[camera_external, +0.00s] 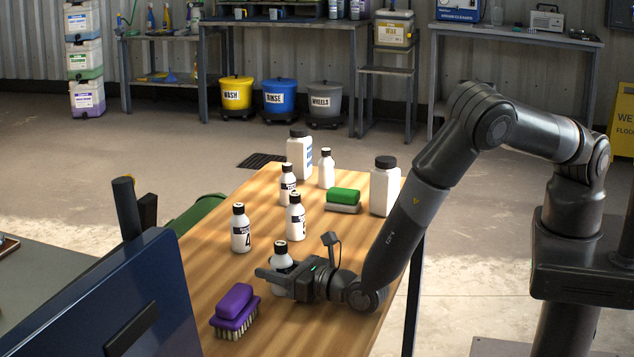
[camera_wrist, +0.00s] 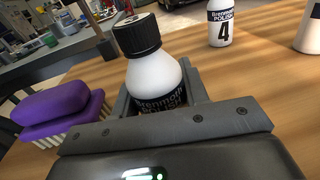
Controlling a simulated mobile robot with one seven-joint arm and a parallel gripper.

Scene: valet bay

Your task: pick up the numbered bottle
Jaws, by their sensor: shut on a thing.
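My gripper (camera_external: 278,278) is low over the wooden table and shut on a small white bottle (camera_external: 281,261) with a black cap. A similar bottle marked 4 (camera_external: 240,232) stands farther back on the left and also shows in the wrist view (camera_wrist: 219,25). Two more labelled bottles (camera_external: 295,218) (camera_external: 288,186) stand behind.
A purple brush (camera_external: 235,308) lies left of my gripper, close by. A green-topped sponge (camera_external: 343,198), a plain white bottle (camera_external: 326,170) and two larger white bottles (camera_external: 384,188) (camera_external: 299,155) stand farther back. A dark blue panel (camera_external: 120,300) rises at the front left.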

